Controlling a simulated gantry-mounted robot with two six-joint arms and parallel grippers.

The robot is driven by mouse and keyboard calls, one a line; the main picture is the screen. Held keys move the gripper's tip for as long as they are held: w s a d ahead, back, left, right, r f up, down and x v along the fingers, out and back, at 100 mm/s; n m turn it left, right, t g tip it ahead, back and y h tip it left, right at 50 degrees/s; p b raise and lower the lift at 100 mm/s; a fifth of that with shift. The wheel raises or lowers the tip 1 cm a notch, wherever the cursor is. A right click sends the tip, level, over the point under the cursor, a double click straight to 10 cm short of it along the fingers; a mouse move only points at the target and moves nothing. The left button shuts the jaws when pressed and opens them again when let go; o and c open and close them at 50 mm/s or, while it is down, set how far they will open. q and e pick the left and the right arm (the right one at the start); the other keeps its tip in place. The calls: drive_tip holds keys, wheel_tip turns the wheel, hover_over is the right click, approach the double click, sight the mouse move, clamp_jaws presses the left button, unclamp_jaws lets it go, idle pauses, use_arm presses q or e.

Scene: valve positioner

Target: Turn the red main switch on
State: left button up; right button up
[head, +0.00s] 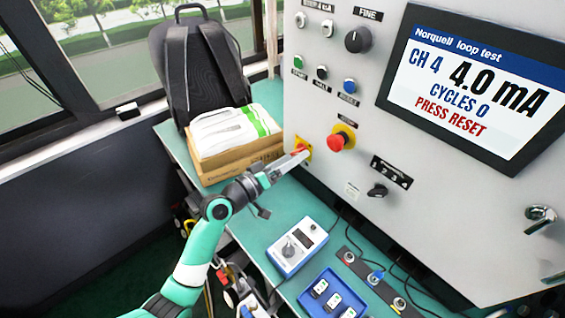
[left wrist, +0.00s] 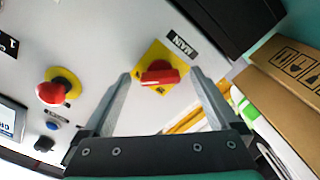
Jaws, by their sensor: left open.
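The red main switch (left wrist: 160,77) sits on a yellow plate under a MAIN label in the left wrist view. In the head view the main switch (head: 303,150) is partly hidden by my left gripper (head: 298,160). In the left wrist view my left gripper (left wrist: 165,88) is open, with one finger on each side of the red handle. I cannot tell whether either finger touches it. My right gripper is not in view.
A red emergency button (head: 341,138) juts out beside the switch. A cardboard box (head: 235,163) with a white package (head: 225,133) stands left of the panel, before a backpack (head: 195,65). A calibrator box (head: 297,247) and blue tray (head: 333,299) lie on the bench below.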

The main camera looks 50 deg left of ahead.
use_arm(q)
drive_tip(key=s+p, duration=0.1)
drive_tip(key=s, duration=1)
drive_tip(key=shift+s+a+p, duration=0.15)
drive_tip(key=shift+p, duration=0.2)
